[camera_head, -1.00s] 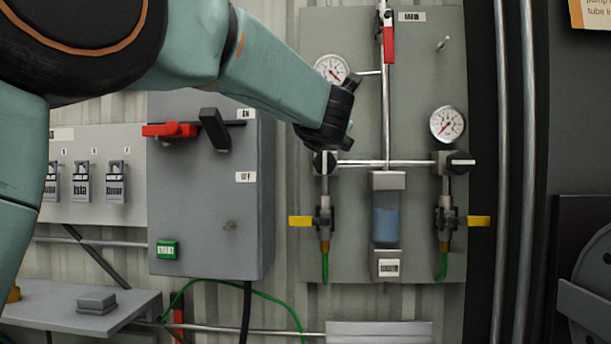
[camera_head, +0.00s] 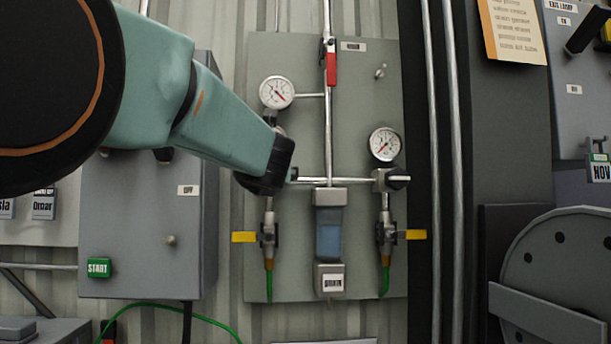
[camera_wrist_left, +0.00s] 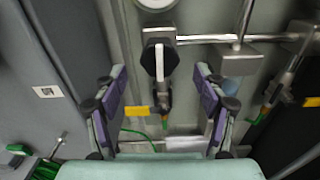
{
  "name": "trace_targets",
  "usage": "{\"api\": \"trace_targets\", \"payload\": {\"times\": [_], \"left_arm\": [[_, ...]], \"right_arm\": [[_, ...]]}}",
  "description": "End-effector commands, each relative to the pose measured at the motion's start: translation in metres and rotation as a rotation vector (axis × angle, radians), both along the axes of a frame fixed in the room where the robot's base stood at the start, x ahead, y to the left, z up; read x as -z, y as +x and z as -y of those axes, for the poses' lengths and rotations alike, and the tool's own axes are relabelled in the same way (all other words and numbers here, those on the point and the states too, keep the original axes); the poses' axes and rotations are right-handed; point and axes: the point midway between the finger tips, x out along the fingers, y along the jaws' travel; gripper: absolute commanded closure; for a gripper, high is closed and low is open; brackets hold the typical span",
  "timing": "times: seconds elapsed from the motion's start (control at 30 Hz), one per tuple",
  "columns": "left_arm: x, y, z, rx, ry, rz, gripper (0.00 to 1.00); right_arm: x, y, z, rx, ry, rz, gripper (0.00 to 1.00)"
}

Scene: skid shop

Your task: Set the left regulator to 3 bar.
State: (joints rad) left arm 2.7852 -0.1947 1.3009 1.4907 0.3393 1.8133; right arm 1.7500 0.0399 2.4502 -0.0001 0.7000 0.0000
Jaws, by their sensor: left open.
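The left regulator's dark knob with a white mark (camera_wrist_left: 160,58) shows in the left wrist view. In the head view it is hidden behind my left gripper (camera_head: 266,168). The left gauge (camera_head: 277,92) is round and white, above the gripper; I cannot read its value surely. Its lower rim shows at the top of the wrist view (camera_wrist_left: 157,3). My left gripper's fingers (camera_wrist_left: 160,80) are open and empty, spread on either side of the knob's line; contact is not visible. My right gripper is in neither view.
The right regulator knob (camera_head: 397,178) and right gauge (camera_head: 384,144) sit on the same panel (camera_head: 360,100). Yellow-handled valves (camera_head: 244,237) hang below, with a filter bowl (camera_head: 328,240) between them. A red-handled valve (camera_head: 331,68) is above. A grey cabinet (camera_head: 135,235) stands at left.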

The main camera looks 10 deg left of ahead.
Motion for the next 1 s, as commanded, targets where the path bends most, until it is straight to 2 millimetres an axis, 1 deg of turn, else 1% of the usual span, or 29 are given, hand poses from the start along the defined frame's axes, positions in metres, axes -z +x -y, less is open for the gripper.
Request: {"api": "trace_targets", "payload": {"times": [0.03,0.1,0.3,0.5,0.73,0.77,1.0], "left_arm": [[-0.002,0.009,-0.002,0.001,-0.002,-0.003,0.29],[-0.002,0.019,-0.005,0.0,-0.002,-0.003,0.29],[-0.002,0.04,-0.013,-0.002,0.0,-0.001,0.29],[-0.001,0.048,-0.016,-0.004,0.001,0.0,0.29],[0.0,0.048,-0.017,-0.005,0.002,-0.001,0.29],[0.0,0.048,-0.017,-0.005,0.002,-0.001,0.3],[0.0,0.048,-0.017,-0.005,0.001,-0.001,0.5]], "right_arm": [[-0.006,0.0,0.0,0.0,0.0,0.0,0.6],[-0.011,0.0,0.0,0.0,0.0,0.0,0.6],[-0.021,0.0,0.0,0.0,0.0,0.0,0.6],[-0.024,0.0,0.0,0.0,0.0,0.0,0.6],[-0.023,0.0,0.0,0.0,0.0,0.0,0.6],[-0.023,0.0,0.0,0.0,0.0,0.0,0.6],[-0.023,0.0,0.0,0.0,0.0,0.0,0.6]]}}
